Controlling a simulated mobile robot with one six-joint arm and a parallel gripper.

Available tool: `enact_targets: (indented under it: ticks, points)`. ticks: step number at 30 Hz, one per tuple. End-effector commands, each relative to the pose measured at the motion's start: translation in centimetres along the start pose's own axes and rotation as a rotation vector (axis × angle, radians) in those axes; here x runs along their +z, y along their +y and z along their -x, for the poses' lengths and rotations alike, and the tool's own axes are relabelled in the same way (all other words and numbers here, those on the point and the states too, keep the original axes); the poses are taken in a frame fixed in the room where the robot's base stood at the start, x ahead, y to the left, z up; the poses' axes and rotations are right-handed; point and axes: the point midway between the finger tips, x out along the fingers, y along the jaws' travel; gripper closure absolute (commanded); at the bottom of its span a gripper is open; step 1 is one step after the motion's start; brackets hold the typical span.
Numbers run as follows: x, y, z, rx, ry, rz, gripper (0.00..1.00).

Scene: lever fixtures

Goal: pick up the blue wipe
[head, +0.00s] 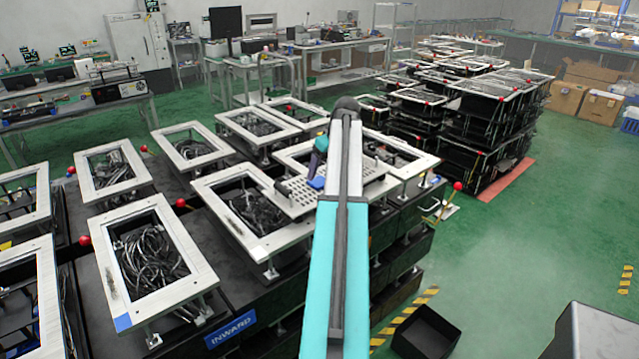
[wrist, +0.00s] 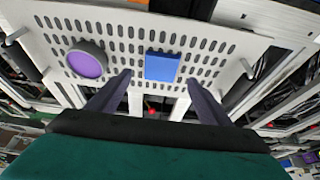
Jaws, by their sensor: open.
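The blue wipe (wrist: 162,66) is a small blue rectangle lying on a perforated pale plate (wrist: 120,28) in the wrist view. In the head view the blue wipe (head: 317,183) shows just left of my arm. My gripper (wrist: 157,82) is open in the wrist view, with one dark finger on each side of the wipe and a little nearer the camera. Nothing is between the fingers that I can see to be held. In the head view my arm covers most of the gripper and part of the plate.
Framed lever fixtures (head: 160,250) with cables crowd around. A red-knobbed lever (head: 457,187) stands at right.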

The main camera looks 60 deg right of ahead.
Motion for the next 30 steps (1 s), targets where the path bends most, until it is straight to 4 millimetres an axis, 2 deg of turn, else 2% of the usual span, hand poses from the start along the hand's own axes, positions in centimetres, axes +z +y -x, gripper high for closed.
enact_targets:
  ticks: [15, 30]
  points:
    - [0.0, -0.1, -4.2, 0.0, 0.0, 0.0, 0.27]
    - [0.1, 0.0, -4.5, 0.001, 0.0, -0.001, 0.27]
